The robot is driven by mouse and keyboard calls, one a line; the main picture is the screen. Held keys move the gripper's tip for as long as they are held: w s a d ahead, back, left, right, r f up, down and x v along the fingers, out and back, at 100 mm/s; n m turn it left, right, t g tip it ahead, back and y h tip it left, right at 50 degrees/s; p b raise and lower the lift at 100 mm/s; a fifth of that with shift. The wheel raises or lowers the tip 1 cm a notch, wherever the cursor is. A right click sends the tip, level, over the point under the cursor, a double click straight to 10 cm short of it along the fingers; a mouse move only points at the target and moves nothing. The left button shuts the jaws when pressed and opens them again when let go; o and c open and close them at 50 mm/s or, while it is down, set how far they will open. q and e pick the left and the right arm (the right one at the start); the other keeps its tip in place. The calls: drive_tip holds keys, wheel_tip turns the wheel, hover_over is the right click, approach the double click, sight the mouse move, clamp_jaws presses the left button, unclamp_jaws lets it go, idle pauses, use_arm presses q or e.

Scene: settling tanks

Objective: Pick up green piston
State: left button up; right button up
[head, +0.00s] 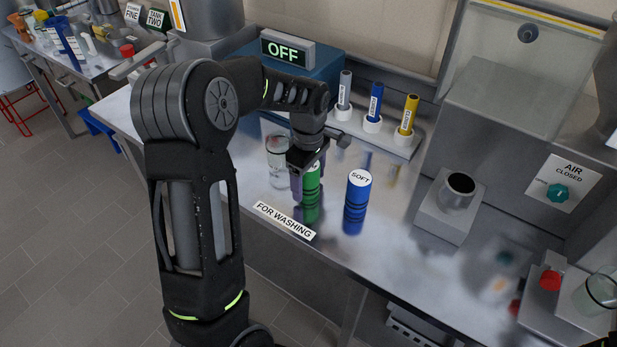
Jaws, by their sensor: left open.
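The green piston (311,184) stands upright on the shiny metal bench, behind the "FOR WASHING" label. Its top is partly hidden by my left gripper. My left gripper (308,161) is open and right at the top of the green piston, pointing down. I cannot tell whether the fingers touch it. A blue piston (357,194) marked "SOFT" stands just to the right, apart from the green one. A purple upright object (296,185) shows close behind the green piston on its left. My right gripper is not in view.
A clear glass (277,158) stands left of the pistons. Behind is a rack (400,142) with grey, blue and yellow tubes, and a blue box with an "OFF" sign (288,52). A metal block with a round socket (459,186) stands right. The bench between is clear.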

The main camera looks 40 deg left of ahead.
use_arm(q)
clamp_jaws()
idle(0.8)
